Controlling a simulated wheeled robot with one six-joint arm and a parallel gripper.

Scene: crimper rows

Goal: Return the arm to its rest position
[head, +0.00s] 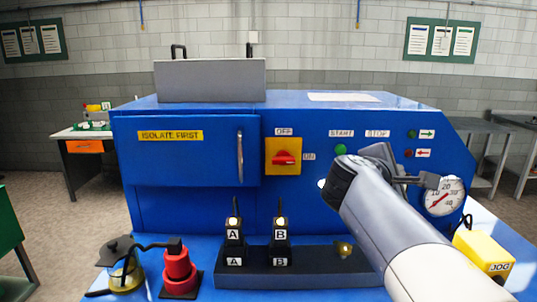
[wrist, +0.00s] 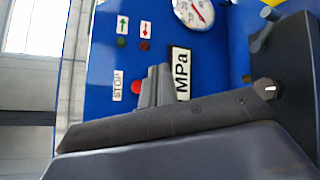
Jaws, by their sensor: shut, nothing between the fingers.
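My arm (head: 385,225) reaches in from the lower right of the head view, in front of the right part of the blue machine (head: 190,165). My gripper (wrist: 158,82) shows in the wrist view as dark grey fingers, shut and empty, in front of the machine's panel. They appear beside the red STOP button (wrist: 136,88) and the MPa label (wrist: 181,73); whether they touch the panel cannot be told. In the head view my wrist hides part of the panel below the STOP label (head: 377,134).
A pressure gauge (head: 444,197) and a yellow JOG box (head: 484,252) are close to my arm on the right. Plugs A (head: 234,230) and B (head: 280,230) stand upright on a black block (head: 322,262). A red switch (head: 285,158), green START button (head: 340,149) and red plunger-like part (head: 178,268) are left.

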